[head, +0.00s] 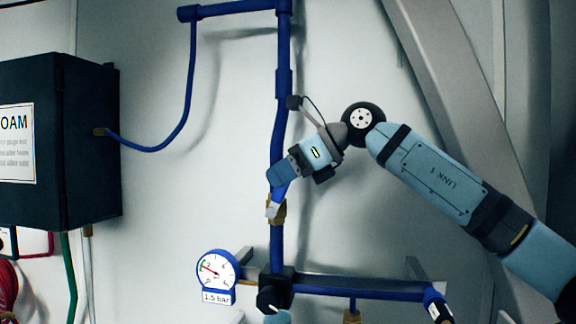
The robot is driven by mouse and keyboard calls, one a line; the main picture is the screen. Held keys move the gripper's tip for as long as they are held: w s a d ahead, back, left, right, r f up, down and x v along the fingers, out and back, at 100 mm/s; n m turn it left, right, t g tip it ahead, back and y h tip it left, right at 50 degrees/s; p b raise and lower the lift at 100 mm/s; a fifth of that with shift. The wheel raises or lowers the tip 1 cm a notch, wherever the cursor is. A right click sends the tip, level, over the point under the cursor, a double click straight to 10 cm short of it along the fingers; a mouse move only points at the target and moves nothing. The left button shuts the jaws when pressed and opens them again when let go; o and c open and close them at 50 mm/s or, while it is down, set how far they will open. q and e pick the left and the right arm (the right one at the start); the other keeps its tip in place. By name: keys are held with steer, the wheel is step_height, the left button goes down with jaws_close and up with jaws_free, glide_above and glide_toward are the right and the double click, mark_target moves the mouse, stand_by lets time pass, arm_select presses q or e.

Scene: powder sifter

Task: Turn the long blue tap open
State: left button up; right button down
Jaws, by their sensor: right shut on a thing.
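The long blue tap lever (277,196) sits at a brass valve body (279,213) on the vertical blue pipe (278,250). It slants slightly from the pipe's line, with a pale tip at its lower left. My right gripper (282,177) comes in from the upper right and is shut on the blue lever just above the brass body. Its fingers hide part of the lever and the pipe behind it.
A round gauge (217,271) labelled 1.5 bar stands lower left, beside a black fitting (273,291). A horizontal blue pipe (360,288) runs right. A dark box (85,140) hangs on the left wall. A grey diagonal beam (440,85) stands behind my right arm.

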steer(key=shift+a+r+h, duration=0.15)
steer(key=shift+a+h, duration=0.1)
steer(key=shift+h, duration=0.15)
steer(key=c, duration=1.3)
jaws_free()
steer(key=shift+o, duration=1.1)
steer(key=shift+s, duration=0.1)
steer(key=shift+r+p, duration=0.15)
steer(key=shift+p, duration=0.15)
